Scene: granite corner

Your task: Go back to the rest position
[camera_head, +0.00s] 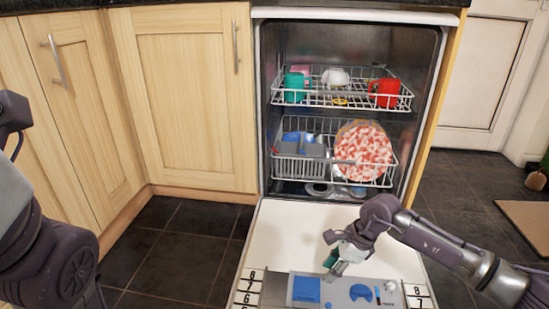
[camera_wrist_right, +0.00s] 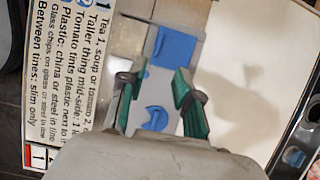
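My right gripper (camera_head: 338,262) hangs over the lowered dishwasher door (camera_head: 290,232), near its front end. In the right wrist view its two green fingers (camera_wrist_right: 158,88) are spread apart with nothing between them. Below them show a grey panel with a blue square (camera_wrist_right: 172,46) and a blue rounded shape (camera_wrist_right: 154,118). I cannot tell the exact height of the fingers above the door. My left arm (camera_head: 50,250) shows at the left edge of the head view; its gripper is out of the picture.
The upper rack (camera_head: 340,98) holds a green mug (camera_head: 294,87), a white item and a red mug (camera_head: 384,92). The lower rack (camera_head: 325,180) holds a red-and-white plate (camera_head: 362,150) and blue and grey items. Wooden cabinets (camera_head: 190,95) stand left. Dark floor lies on both sides of the door.

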